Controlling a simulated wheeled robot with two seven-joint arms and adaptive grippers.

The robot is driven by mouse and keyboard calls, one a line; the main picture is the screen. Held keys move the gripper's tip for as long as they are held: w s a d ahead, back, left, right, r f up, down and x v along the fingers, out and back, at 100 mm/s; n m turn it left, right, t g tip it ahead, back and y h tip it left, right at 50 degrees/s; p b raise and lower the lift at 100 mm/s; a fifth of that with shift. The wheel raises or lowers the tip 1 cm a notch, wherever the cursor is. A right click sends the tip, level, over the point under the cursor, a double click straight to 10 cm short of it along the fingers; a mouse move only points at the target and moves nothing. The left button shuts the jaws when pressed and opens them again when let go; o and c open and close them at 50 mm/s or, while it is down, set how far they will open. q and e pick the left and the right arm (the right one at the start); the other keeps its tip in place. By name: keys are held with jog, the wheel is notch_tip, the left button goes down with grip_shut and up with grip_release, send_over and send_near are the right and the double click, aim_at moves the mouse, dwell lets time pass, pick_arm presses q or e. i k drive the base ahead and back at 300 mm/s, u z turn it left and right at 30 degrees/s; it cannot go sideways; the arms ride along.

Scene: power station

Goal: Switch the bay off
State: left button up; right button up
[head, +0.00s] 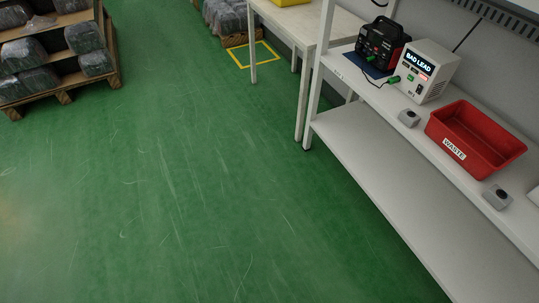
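A white box-shaped unit (427,70) stands on the bench at the upper right. Its lit display reads "BAD LEAD", and small green and red parts show on its front. A black and red device (381,45) stands just left of it on a dark blue mat. A dark cable with a green end (394,79) runs between the two. Which part is the bay's switch I cannot tell. Neither of my grippers is in view.
A red bin (484,122) labelled "WASTE" sits on the bench (395,99), with small grey devices (409,118) and (497,197) beside it. A lower shelf (420,190) runs underneath. Wrapped goods on a pallet (65,97) stand upper left. The green floor (190,180) is clear.

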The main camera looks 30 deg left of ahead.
aim_at(419, 89)
jog(key=u, duration=0.5)
jog(key=i, duration=1.45)
jog(key=u, duration=0.15)
